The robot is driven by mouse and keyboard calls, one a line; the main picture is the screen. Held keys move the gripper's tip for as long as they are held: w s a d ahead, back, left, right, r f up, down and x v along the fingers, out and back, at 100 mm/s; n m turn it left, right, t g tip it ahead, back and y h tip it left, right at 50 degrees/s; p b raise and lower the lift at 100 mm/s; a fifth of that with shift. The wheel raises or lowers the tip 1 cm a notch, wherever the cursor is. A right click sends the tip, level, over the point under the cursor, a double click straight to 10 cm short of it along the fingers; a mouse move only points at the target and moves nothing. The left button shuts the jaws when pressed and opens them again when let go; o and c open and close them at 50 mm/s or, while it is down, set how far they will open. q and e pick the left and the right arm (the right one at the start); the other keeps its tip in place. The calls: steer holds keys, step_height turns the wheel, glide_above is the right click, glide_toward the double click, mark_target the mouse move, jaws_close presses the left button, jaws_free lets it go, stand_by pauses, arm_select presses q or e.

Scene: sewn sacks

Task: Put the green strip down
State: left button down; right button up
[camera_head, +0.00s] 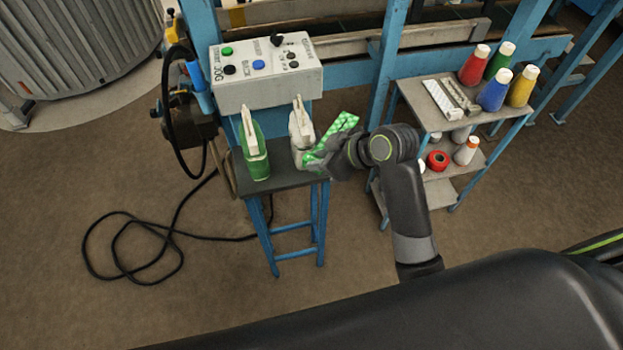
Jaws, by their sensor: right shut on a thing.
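The green strip (340,125) has a pale pattern on it and shows tilted above the right end of a small dark-topped stand. My right gripper (318,157) is shut on the strip, beside a white bottle-shaped thing. The gripper's fingers partly hide the strip's lower part. I cannot tell whether the strip touches the stand. My left gripper does not show.
The dark-topped stand (284,180) carries a green bottle-shaped thing (254,160) and a white one (299,128). A control box (266,75) is behind. A shelf (415,92) with coloured cones stands at right. A black cable (150,225) lies on the floor.

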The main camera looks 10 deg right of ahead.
step_height(320, 180, down, 11)
steer(key=shift+a+f+p, duration=0.15)
steer(key=shift+p, duration=0.3)
steer(key=shift+f, duration=0.2)
steer(key=o, duration=0.9)
steer(key=shift+o, duration=0.2)
steer(key=b+v, duration=0.1)
steer(key=v, duration=1.1)
steer(key=shift+r, duration=0.3)
